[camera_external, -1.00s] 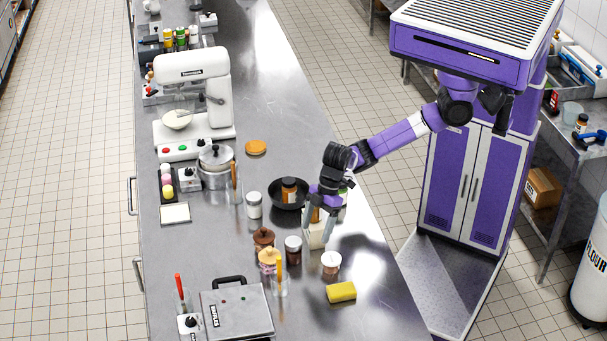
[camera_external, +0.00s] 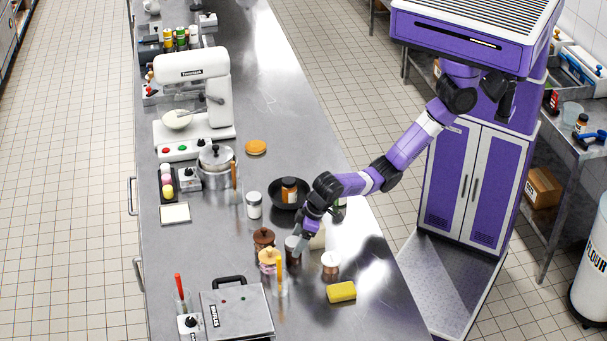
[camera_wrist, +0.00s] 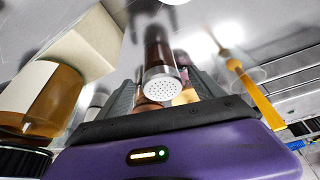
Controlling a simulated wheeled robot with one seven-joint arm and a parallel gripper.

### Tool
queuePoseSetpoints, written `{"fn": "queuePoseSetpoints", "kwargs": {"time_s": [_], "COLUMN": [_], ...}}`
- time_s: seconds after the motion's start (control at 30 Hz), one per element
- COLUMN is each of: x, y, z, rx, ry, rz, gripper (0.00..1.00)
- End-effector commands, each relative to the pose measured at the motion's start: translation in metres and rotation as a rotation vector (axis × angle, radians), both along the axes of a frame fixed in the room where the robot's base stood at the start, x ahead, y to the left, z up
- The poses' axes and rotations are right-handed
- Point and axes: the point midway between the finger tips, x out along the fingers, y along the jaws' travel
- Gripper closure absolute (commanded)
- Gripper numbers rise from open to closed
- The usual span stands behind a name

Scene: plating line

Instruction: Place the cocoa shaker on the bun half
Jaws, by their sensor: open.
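The cocoa shaker (camera_external: 291,243), a dark brown jar with a silver lid, stands on the steel counter by the cupcakes. In the wrist view the shaker (camera_wrist: 158,80) shows its perforated cap and brown body. My gripper (camera_external: 298,250) is at the shaker and partly covers it. In the wrist view the open jaws of my gripper (camera_wrist: 164,90) are on either side of the shaker; contact cannot be told. The round, flat golden-brown piece farther back on the counter looks like the bun half (camera_external: 256,147); nothing is on it.
A cream box (camera_external: 318,240) and a white-topped jar (camera_external: 331,259) stand close right of my gripper. Two cupcakes (camera_external: 264,238) are left of it. A dark pan (camera_external: 274,197) holding an amber jar is behind. A yellow sponge (camera_external: 341,292) lies in front. Counter around the bun half is mostly clear.

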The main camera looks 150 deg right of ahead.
Motion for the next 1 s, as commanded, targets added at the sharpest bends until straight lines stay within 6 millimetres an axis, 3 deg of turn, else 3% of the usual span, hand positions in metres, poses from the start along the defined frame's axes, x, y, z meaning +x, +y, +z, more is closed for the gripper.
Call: {"fn": "queuePoseSetpoints", "kwargs": {"time_s": [0.2, 0.5, 0.9, 1.0], "x": [0.007, 0.008, 0.008, 0.008], "y": [-0.009, -0.01, -0.011, -0.011], "z": [-0.026, -0.031, -0.03, -0.03], "rx": [0.0, 0.0, 0.0, 0.0], "ry": [0.002, 0.0, -0.001, -0.001], "rz": [-0.001, 0.0, 0.0, 0.0], "gripper": [0.23, 0.23, 0.99, 1.0]}}
